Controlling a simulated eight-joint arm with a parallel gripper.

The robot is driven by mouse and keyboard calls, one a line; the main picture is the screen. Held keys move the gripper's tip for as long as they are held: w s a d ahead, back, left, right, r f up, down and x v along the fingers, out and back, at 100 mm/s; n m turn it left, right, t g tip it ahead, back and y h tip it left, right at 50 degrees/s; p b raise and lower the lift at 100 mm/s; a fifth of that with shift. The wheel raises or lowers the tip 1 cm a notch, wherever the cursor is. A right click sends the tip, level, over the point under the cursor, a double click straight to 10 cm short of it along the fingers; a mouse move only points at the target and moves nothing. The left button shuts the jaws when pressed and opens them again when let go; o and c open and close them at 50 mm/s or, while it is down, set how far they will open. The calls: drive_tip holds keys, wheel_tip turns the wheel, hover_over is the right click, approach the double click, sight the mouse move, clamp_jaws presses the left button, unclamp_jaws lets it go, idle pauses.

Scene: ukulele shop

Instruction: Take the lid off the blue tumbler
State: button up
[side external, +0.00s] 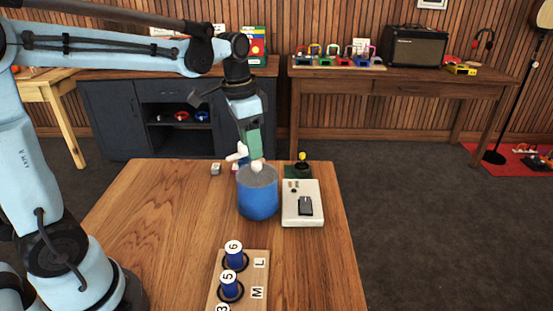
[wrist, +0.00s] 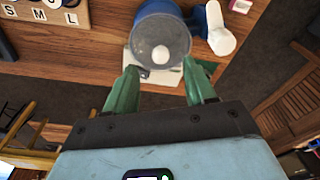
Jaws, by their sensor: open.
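The blue tumbler (side external: 257,203) stands upright on the wooden table. Its grey lid (side external: 257,177) sits on top, with a round white knob (side external: 256,167) in the middle. In the wrist view the lid (wrist: 158,22) is a grey disc at the top centre, and the knob (wrist: 160,54) appears between and slightly beyond the fingertips. My gripper (side external: 254,158) has green fingers and points down just above the knob. In the wrist view my gripper (wrist: 162,77) is open, with an empty gap between its fingers. I cannot tell whether a finger touches the knob.
A pale box with a black pad (side external: 302,207) stands close to the tumbler's right. A wooden board with numbered blue pegs (side external: 257,262) lies nearer the camera. A white object (side external: 238,153) is behind the tumbler. The table's left part (side external: 160,230) is clear.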

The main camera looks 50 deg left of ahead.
sight(256, 162)
drive_tip(key=shift+w+d+f, duration=0.1)
drive_tip(key=shift+w+f, duration=0.15)
drive_tip(key=shift+f, duration=1)
drive_tip(key=shift+w+d+f, duration=0.1)
drive_tip(key=shift+w+f, duration=0.1)
drive_tip(key=shift+f, duration=1.05)
drive_tip(key=shift+c, duration=0.2)
clamp_jaws()
